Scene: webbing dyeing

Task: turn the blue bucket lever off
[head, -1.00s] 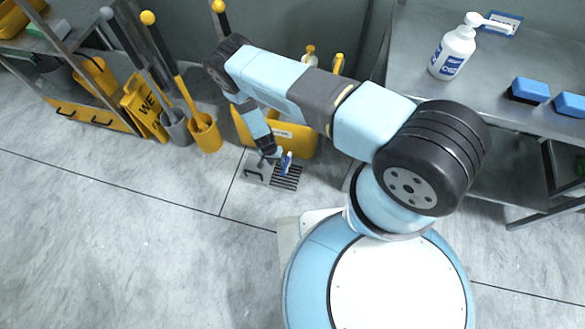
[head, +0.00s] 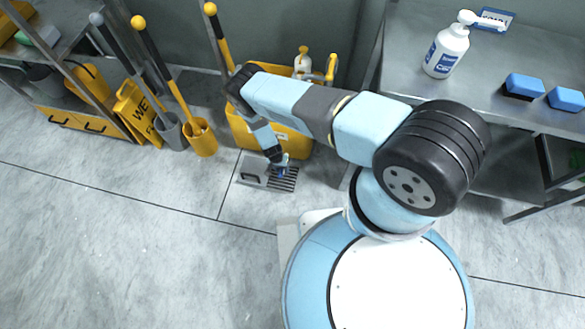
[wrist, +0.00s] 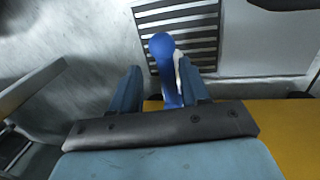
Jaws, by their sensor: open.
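A blue lever with a rounded end (wrist: 163,62) shows in the wrist view, reaching up the picture between my two fingers. A white part lies along its right side. My gripper (wrist: 158,78) is open, with one finger on each side of the lever; whether either finger touches it is unclear. In the head view my gripper (head: 277,160) is low, in front of the yellow bucket (head: 296,142), and a little blue of the lever (head: 281,173) shows below it. My arm hides part of the bucket.
A slatted grate (head: 284,183) lies on the floor by the lever. Yellow and grey pots (head: 201,140) with long handles and a wet-floor sign (head: 135,110) stand to the left. A metal table (head: 480,82) stands to the right. The floor at the front left is clear.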

